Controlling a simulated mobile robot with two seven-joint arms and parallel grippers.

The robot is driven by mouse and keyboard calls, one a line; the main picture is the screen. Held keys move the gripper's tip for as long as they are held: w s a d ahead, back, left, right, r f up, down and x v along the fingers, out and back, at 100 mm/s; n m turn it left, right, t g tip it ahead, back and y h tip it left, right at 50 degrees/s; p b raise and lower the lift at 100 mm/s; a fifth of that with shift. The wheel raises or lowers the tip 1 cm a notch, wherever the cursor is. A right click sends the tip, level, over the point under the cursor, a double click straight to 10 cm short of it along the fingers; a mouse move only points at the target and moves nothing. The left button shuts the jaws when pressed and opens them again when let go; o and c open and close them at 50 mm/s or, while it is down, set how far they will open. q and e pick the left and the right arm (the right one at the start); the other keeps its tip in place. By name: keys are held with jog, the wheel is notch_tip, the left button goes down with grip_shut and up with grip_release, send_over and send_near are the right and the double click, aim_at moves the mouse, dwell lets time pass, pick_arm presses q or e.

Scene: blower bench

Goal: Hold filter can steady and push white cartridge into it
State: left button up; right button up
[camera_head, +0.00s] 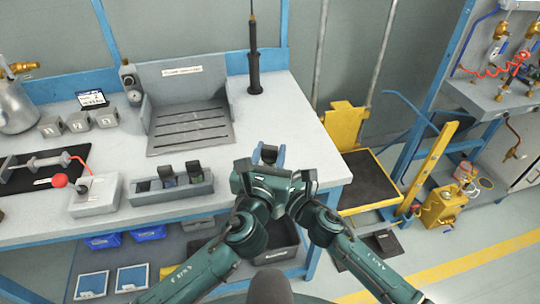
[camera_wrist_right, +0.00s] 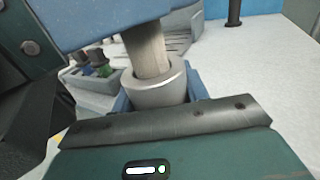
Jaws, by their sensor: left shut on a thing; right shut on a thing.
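The filter can (camera_wrist_right: 158,88) is a grey metal cup standing upright between the blue fingers of my right gripper (camera_wrist_right: 160,98) in the right wrist view. My right gripper is shut on it. The white cartridge (camera_wrist_right: 147,52), a pale cylinder, stands in the can's mouth with its lower end hidden inside. A blue finger of my left gripper (camera_wrist_right: 120,18) covers the cartridge's top; my left gripper is shut on it. In the head view my left gripper (camera_head: 268,164) meets the right one above the bench's front right, and their bodies mostly hide the can and cartridge.
The white bench (camera_head: 300,110) has free room right of the slotted grey tray (camera_head: 190,128). A dark upright tool (camera_head: 254,70) stands behind. A grey block with dark-topped pieces (camera_head: 145,192) and a red-knobbed press (camera_head: 93,194) stand to the left.

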pick_arm(q)
jog(key=shift+r, duration=0.75)
dwell(0.5)
jog(key=shift+f, duration=1.4)
jog(key=shift+f, duration=0.15)
jog(key=o, duration=1.1)
jog(key=shift+f, duration=0.1)
jog(key=shift+o, duration=0.2)
jog(key=v, duration=1.2)
jog(key=shift+r, duration=0.25)
